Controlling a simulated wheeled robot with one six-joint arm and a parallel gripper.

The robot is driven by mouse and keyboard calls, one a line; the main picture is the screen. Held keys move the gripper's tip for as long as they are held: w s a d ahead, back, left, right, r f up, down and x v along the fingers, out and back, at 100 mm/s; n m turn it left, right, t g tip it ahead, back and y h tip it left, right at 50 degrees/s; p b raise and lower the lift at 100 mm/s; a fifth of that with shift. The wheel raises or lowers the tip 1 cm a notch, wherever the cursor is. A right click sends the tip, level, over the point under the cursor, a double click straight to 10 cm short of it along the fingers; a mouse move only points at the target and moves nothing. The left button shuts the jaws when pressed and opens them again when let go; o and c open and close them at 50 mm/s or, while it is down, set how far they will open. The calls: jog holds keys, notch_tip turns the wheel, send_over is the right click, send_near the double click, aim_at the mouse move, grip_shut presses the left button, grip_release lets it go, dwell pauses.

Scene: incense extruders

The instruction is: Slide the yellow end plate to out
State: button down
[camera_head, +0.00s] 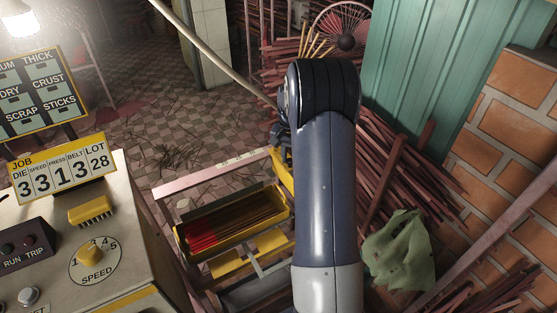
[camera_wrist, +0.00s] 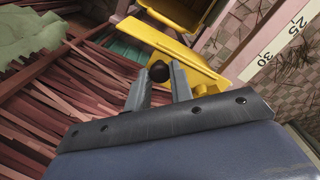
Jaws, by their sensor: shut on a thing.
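The yellow end plate (camera_head: 281,168) stands at the right end of the scaled rail in the head view, partly hidden by my arm. In the wrist view the plate (camera_wrist: 192,62) lies just beyond my fingers, with a dark round knob (camera_wrist: 158,70) at its near side. My gripper (camera_wrist: 157,82) is shut on this knob, one finger on each side. In the head view my gripper (camera_head: 280,142) is small and dark beside the plate. The scale (camera_wrist: 295,28) shows 25 and 30 near the plate.
A yellow tray (camera_head: 180,238) with red and brown sticks is left of my arm. The control console (camera_head: 130,255) stands at the left. Loose reddish sticks (camera_wrist: 35,100) and a green cloth (camera_head: 400,255) lie to the right in the head view.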

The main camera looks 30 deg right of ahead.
jog(key=shift+d, duration=0.3)
jog(key=c, duration=1.3)
grip_release()
jog(key=shift+a, duration=0.1)
jog(key=shift+o, duration=0.2)
notch_tip(320, 180, up, 11)
jog(key=shift+b, duration=0.35)
notch_tip(320, 180, down, 10)
jog(key=shift+f+p, duration=0.1)
jog(key=shift+p, duration=0.25)
jog(key=shift+s+a+f, duration=0.1)
jog(key=shift+a+f, duration=0.1)
jog(key=shift+a, duration=1.15)
jog(key=shift+a+f, duration=0.15)
jog(key=shift+a, duration=1.2)
